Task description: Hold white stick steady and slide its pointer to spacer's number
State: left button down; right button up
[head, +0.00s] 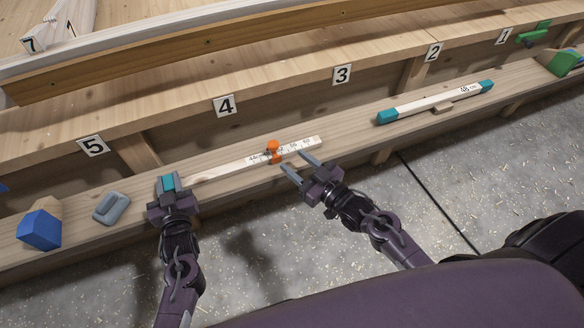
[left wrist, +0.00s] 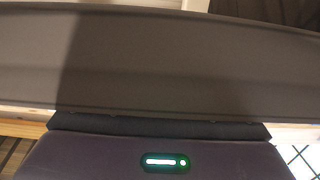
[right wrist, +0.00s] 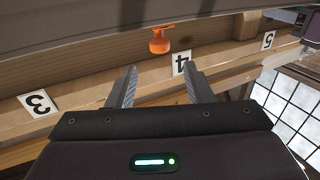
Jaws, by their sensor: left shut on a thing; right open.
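The white stick (head: 235,167) with a printed scale lies along the plank, its teal end at the left. My left gripper (head: 168,184) is shut on that teal end. The orange pointer (head: 273,150) sits on the stick's scale, right of its middle; it also shows in the right wrist view (right wrist: 159,42). My right gripper (head: 299,166) is open, its fingers beside the scale, just right of the pointer and apart from it. The spacer (head: 440,101), a pale bar with teal ends marked 48, lies further right on the plank. The left wrist view is mostly blocked by a dark surface.
A grey handled block (head: 110,207) and a blue block (head: 39,230) lie at the plank's left. Green blocks (head: 563,62) are at the far right. Numbered tags such as 4 (head: 223,105) line the beam behind. The plank is clear between stick and spacer.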

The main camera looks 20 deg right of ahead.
jog(key=v, duration=0.2)
jog(key=shift+s+d, duration=0.2)
jog(key=shift+s, duration=0.1)
pick_arm(q)
jog(key=c, duration=1)
grip_release()
jog(key=shift+c, duration=0.2)
